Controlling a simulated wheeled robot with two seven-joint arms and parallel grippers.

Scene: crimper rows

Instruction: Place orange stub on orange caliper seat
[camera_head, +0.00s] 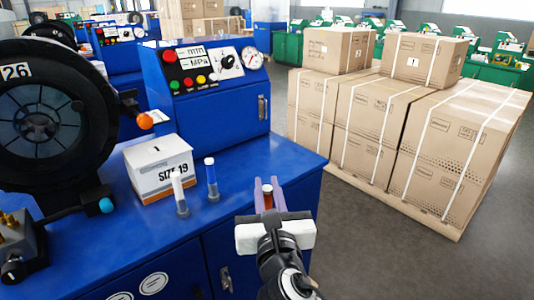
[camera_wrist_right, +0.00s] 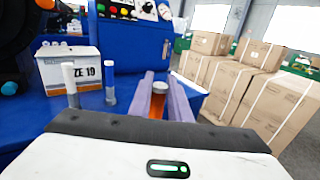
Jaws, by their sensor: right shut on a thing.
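My right gripper (camera_head: 267,187) is shut on the orange stub (camera_head: 268,200), which sits upright between its two purple-grey fingers. In the right wrist view the stub (camera_wrist_right: 157,105) shows an orange body and a grey top end. The gripper holds it near the right front edge of the blue bench, to the right of the blue stub. I cannot make out a part that is clearly the orange caliper seat. An orange ball knob (camera_head: 145,121) shows beside the black reel machine. My left gripper is not in view.
A white stub (camera_head: 178,190) and a blue stub (camera_head: 211,175) stand on the blue bench (camera_head: 245,165). Behind them is a white box (camera_head: 160,170) marked SIZE 19. A blue control cabinet (camera_head: 215,105) stands at the back. Strapped cartons (camera_head: 430,140) stand beyond the bench at right.

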